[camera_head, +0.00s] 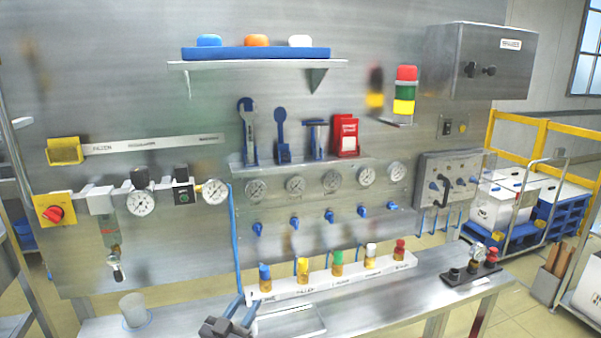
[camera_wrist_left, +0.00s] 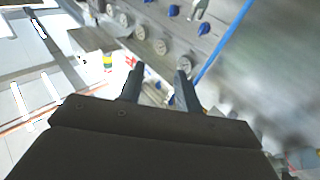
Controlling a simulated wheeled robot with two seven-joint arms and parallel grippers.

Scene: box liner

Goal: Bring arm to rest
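My left gripper (camera_head: 245,305) shows at the bottom of the head view, in front of the steel bench and just below the left end of the white rail. In the left wrist view its two dark fingers (camera_wrist_left: 159,70) stand apart. I see nothing held between them; only the blurred panel and bench parts show behind. Most of my left arm is outside the head view. My right arm and gripper are not in view.
The white rail (camera_head: 328,280) with several coloured caps stands on the bench (camera_head: 350,310) close to my gripper. A blue hose (camera_head: 235,245) hangs nearby. A translucent cup (camera_head: 133,309) stands at left. A dark holder (camera_head: 470,273) stands at right.

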